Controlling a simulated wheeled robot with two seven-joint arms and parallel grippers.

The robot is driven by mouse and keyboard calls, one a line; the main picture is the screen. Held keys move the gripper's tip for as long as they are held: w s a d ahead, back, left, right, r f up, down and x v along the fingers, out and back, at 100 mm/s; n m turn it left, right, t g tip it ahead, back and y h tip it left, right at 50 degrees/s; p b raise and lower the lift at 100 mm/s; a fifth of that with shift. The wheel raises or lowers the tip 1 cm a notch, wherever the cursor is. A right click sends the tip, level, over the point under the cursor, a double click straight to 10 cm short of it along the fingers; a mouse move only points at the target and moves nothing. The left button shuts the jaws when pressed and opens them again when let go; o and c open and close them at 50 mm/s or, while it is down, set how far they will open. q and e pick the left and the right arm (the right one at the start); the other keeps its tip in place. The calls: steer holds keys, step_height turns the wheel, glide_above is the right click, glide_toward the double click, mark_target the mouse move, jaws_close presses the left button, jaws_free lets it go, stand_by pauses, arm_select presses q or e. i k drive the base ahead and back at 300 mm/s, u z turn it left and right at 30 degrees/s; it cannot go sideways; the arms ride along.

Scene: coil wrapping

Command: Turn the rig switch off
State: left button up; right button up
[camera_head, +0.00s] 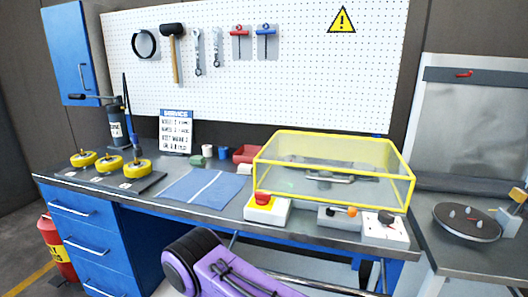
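A clear box with yellow edges (409,163) stands on the bench, with a grey metal fixture (330,177) inside it. Along its front edge are a white box with a red push button (263,197), a grey unit (331,216) with an orange knob (352,212), and a white box (377,231) with a dark knob (386,217). Which of these is the rig switch, and its position, I cannot tell for sure. A purple link of my arm shows at the bottom centre. Neither gripper is in view.
The bench holds a blue cloth (206,188), several yellow spools (137,168) on a dark mat, a service sign (175,131) and a red bin (245,153). A side table at right carries a dark round plate (467,222). Tools hang on the pegboard (310,85).

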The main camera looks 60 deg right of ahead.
mark_target(262, 199)
steer(key=z, duration=1.2)
steer(key=k, duration=0.25)
steer(key=z, duration=0.25)
